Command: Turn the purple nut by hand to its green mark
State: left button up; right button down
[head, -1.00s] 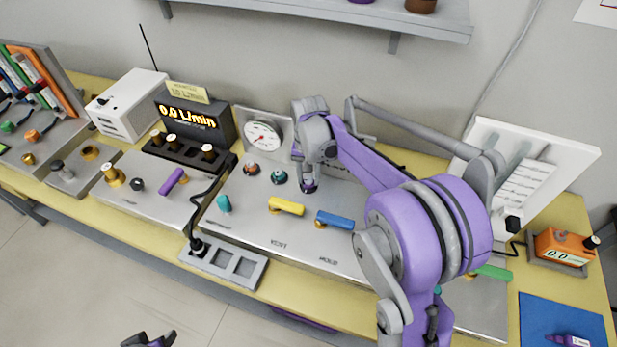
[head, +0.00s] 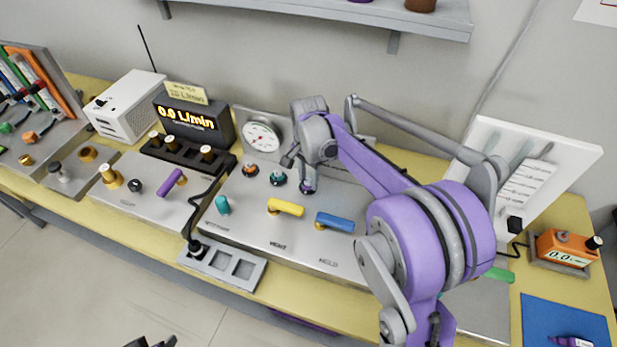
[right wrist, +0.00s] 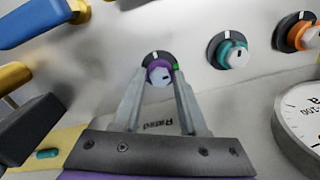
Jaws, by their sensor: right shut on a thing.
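The purple nut (right wrist: 158,72) sits on a dark round base on the metal panel in the right wrist view. A green mark (right wrist: 176,67) shows at the right edge of that base, close to one finger. A white line shows at the base's top. My right gripper (right wrist: 158,85) is shut on the nut, one finger on each side. In the head view the right gripper (head: 307,183) reaches down to the nut, which it mostly hides. A dark part of my left gripper (head: 150,342) shows at the bottom edge, away from the panel; its jaws are unclear.
A teal knob (right wrist: 231,53) and an orange knob (right wrist: 301,35) stand beside the nut. A round gauge (head: 262,137) stands behind them. Yellow (head: 287,207) and blue (head: 335,222) handles lie in front. A display box (head: 190,119) reads 0.0 L/min.

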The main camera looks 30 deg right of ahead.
aim_at(308, 180)
jog(key=shift+r, duration=0.1)
dwell(0.3)
jog(key=shift+c, duration=2.2)
grip_release()
notch_tip(308, 180, up, 11)
jog(key=shift+p, duration=0.35)
